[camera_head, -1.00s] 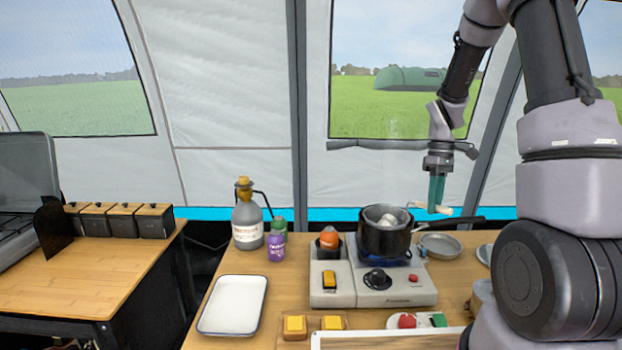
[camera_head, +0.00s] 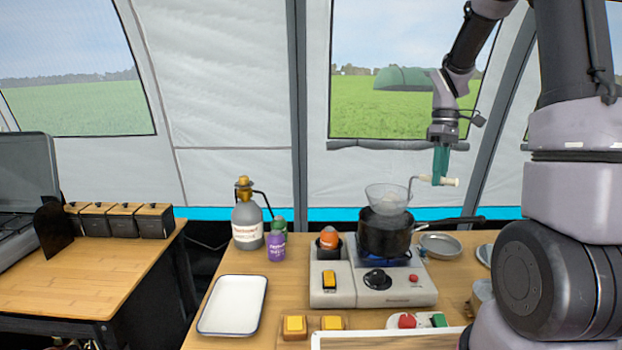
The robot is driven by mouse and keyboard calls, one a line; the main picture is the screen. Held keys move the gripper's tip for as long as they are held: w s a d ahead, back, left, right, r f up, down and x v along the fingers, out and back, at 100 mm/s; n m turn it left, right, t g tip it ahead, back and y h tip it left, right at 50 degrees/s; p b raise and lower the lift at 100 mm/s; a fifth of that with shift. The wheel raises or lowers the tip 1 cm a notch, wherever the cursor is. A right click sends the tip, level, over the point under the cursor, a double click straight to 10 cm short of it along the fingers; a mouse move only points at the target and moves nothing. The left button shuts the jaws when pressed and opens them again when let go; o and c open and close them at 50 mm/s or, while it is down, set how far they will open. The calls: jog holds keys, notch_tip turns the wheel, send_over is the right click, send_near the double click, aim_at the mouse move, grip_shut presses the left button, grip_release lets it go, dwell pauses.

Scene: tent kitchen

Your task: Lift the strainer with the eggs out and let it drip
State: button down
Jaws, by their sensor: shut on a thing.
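The strainer (camera_head: 388,198), a translucent mesh bowl, hangs upright above the black pot. Pale eggs show faintly through its mesh; I cannot count them. Its hooked handle (camera_head: 412,186) rises at the right and ends in a light grip. My gripper (camera_head: 440,182) points down with teal fingers and is shut on this handle, to the right of the strainer. The black pot (camera_head: 384,237) stands on the stove burner (camera_head: 375,290), its long handle to the right. The strainer's bottom is close to the pot's rim; I cannot tell the exact gap.
A white tray (camera_head: 233,305) lies empty on the table at left. A gas bottle (camera_head: 246,218) and a purple bottle (camera_head: 277,245) stand behind it. An orange egg-like item (camera_head: 329,238) sits in a dark cup beside the pot.

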jog(key=shift+r, duration=0.7)
jog(key=shift+f, duration=0.15)
jog(key=shift+s+f, duration=0.1)
jog(key=shift+f, duration=0.3)
jog(key=shift+r, duration=0.15)
dwell(2.0)
jog(key=shift+s+v, duration=0.25)
jog(key=shift+v, duration=0.9)
jog(key=shift+s+v, duration=0.25)
jog(key=shift+v, duration=0.95)
jog(key=shift+a, duration=0.15)
